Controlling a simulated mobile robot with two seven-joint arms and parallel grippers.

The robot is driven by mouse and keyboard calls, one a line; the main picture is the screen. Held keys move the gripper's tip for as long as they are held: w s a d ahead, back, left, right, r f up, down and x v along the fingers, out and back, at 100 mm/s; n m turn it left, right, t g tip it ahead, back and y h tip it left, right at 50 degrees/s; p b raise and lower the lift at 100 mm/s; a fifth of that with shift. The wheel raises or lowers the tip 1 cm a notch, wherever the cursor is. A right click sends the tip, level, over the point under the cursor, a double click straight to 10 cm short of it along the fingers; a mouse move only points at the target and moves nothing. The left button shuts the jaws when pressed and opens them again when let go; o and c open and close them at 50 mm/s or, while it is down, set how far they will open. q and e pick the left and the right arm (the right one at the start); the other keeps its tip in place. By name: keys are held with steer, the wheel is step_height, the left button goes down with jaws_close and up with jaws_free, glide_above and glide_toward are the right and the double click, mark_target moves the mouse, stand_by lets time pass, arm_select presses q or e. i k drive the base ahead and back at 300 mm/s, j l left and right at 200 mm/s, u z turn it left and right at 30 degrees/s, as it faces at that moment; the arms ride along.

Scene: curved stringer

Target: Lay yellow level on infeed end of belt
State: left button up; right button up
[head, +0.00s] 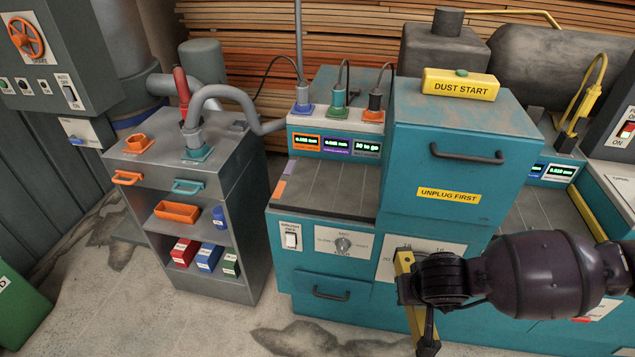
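The yellow level (404,263) is a narrow yellow bar, seen nearly end-on and tilted, in front of the teal machine. My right gripper (418,303), dark, comes in from the lower right and is shut on the level, hiding part of it. The dark belt (335,187) lies on the left part of the teal machine, with its bare near end at the left. The level is held in front of the machine, below and right of this belt stretch, apart from it. My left gripper is not in view.
A teal hood (465,125) labelled UNPLUG FIRST rises right of the belt. A yellow DUST START box (460,84) sits on top of it. A grey cart (205,185) with bins stands at left. Hoses and plugs (340,115) line the belt's back. The space above the belt's left end is free.

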mark_target(331, 185)
steer(key=i+j, duration=0.1)
steer(key=j, duration=0.25)
steer(key=i+j, duration=0.1)
steer(key=j, duration=0.3)
steer(key=i+j, duration=0.15)
steer(key=j, duration=0.2)
steer(key=i+j, duration=0.1)
steer(key=j, duration=0.25)
steer(key=i+j, duration=0.1)
steer(key=j, duration=0.25)
